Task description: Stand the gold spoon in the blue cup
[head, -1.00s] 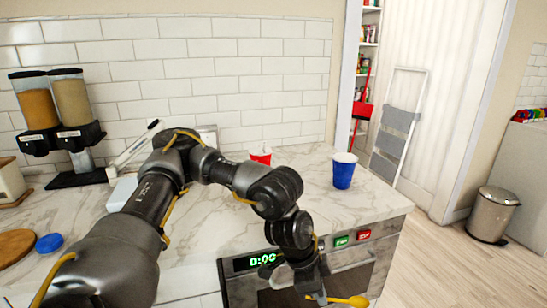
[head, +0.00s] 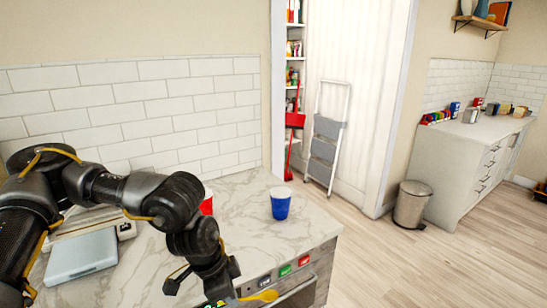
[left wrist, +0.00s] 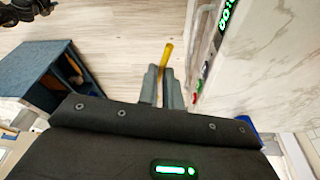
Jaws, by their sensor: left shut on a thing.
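The blue cup (head: 280,207) stands upright on the marble counter, close to its right end. The gold spoon (head: 264,296) is in my left gripper (head: 232,301), at the bottom of the head view, in front of the counter and lower in the picture than the cup. In the left wrist view the two fingers (left wrist: 162,85) are closed on the spoon (left wrist: 166,56), whose yellow end sticks out beyond them over the floor. The spoon is apart from the cup. Much of the gripper is cut off by the head view's lower edge. My right gripper is not clearly seen.
A red cup (head: 207,204) stands left of the blue cup, partly behind my left arm. A grey flat-lidded box (head: 82,254) is on the counter at left. Buttons (head: 285,270) line the appliance front below the counter edge. A bin (head: 411,204) and stepladder (head: 326,140) stand beyond; floor is clear.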

